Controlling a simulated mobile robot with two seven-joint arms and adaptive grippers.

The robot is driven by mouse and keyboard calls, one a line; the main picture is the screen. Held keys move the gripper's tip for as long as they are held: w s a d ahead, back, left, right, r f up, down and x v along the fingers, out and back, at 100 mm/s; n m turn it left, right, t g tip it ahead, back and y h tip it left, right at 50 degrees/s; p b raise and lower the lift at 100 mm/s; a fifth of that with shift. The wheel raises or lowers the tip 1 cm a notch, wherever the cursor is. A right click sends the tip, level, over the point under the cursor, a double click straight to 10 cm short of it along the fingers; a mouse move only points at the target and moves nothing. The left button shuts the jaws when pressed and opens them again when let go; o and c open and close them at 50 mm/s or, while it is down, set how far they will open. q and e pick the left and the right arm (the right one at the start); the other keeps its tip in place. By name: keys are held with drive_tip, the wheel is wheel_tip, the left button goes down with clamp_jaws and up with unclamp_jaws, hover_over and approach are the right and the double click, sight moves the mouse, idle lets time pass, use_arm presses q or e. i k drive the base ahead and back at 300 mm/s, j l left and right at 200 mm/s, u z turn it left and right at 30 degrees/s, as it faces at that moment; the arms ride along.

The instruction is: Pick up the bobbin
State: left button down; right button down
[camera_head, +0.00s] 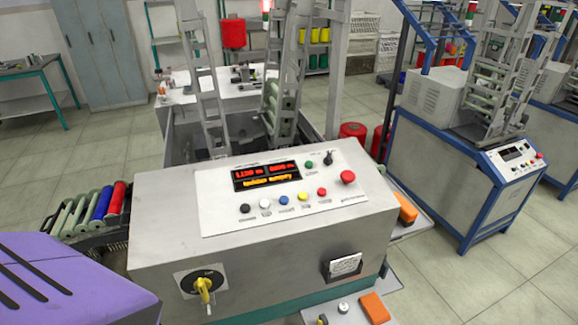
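Several bobbins lie side by side in a dark rack at the left of the winding machine (150,235). They include a red bobbin (117,197), a blue bobbin (102,204) and pale green bobbins (75,216). More pale green bobbins (285,108) sit in a sloped metal rack behind the machine's panel. Which bobbin the task means cannot be told. Neither of my grippers is in view.
The control panel (280,186) has a lit display and coloured buttons. A yellow-handled rotary switch (203,288) is on the front. Orange blocks (405,209) lie at the right side. A blue-framed machine (440,150) stands further right. Open floor (500,255) lies between.

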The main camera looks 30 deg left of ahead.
sight(121, 185)
drive_tip(key=u, duration=2.25)
drive_tip(key=i+j+u, duration=0.75)
drive_tip(key=i, duration=0.35)
drive_tip(key=i+j+u, duration=0.1)
drive_tip(key=i+j, duration=0.15)
drive_tip(key=i, duration=0.2)
drive_tip(key=i+j+u, duration=0.1)
drive_tip(key=i, duration=0.35)
